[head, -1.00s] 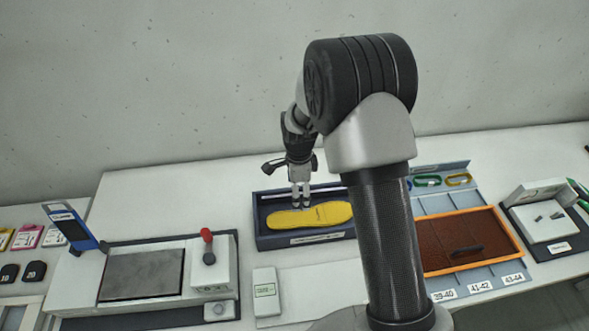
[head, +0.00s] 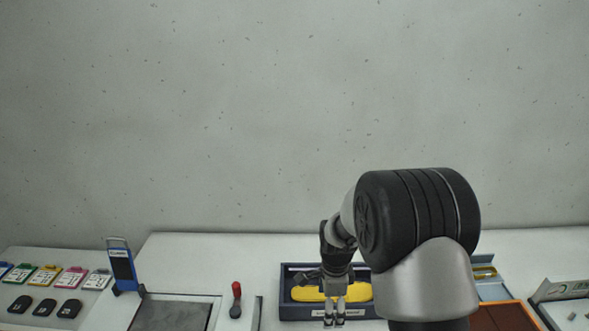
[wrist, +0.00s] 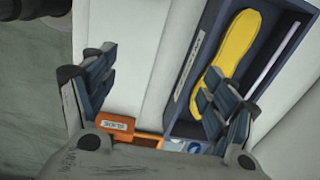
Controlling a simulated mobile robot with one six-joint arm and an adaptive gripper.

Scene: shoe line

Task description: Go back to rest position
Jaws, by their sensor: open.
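My gripper (head: 334,318) is in front of the dark blue tray (head: 287,300) in the head view. A yellow insole (wrist: 238,48) lies in the dark blue tray (wrist: 180,118), beside a thin white rod (wrist: 274,60). In the head view the yellow insole (head: 358,291) is partly hidden behind my gripper.
A press with a grey plate (head: 172,315) and a red-knobbed lever (head: 236,298) stands left of the tray. A blue handheld device (head: 123,270) and coloured cards (head: 72,278) are further left. An orange-rimmed brown tray (head: 500,318) is at right. The wall behind is bare.

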